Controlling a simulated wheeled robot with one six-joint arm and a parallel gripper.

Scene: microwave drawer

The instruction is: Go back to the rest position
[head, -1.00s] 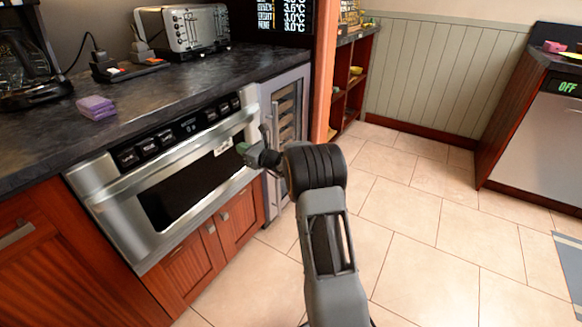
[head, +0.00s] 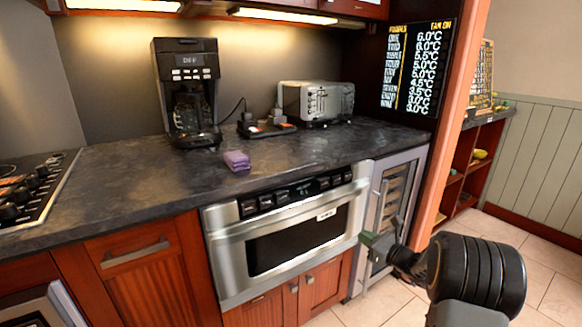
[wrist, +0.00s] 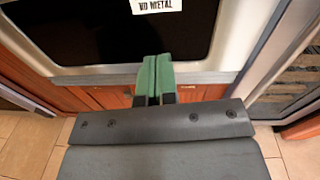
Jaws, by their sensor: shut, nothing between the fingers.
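My gripper (head: 368,238) is in front of the right end of the microwave drawer (head: 240,280) in the head view. In the wrist view my gripper (wrist: 157,66) shows its two green fingers pressed together with nothing between them. The microwave drawer is silver with a dark window and sits under the counter; its front appears shut. In the wrist view the drawer's dark window (wrist: 100,35) and a white label (wrist: 155,5) lie just beyond the fingertips. I cannot tell from these views whether the fingers touch the drawer front.
A wine cooler (head: 395,190) stands right of the drawer, beside an orange post (head: 455,120). The dark counter (head: 130,200) holds a coffee maker (head: 187,90), a toaster (head: 316,103) and a purple packet (head: 237,160). Tiled floor (head: 510,250) is open at the right.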

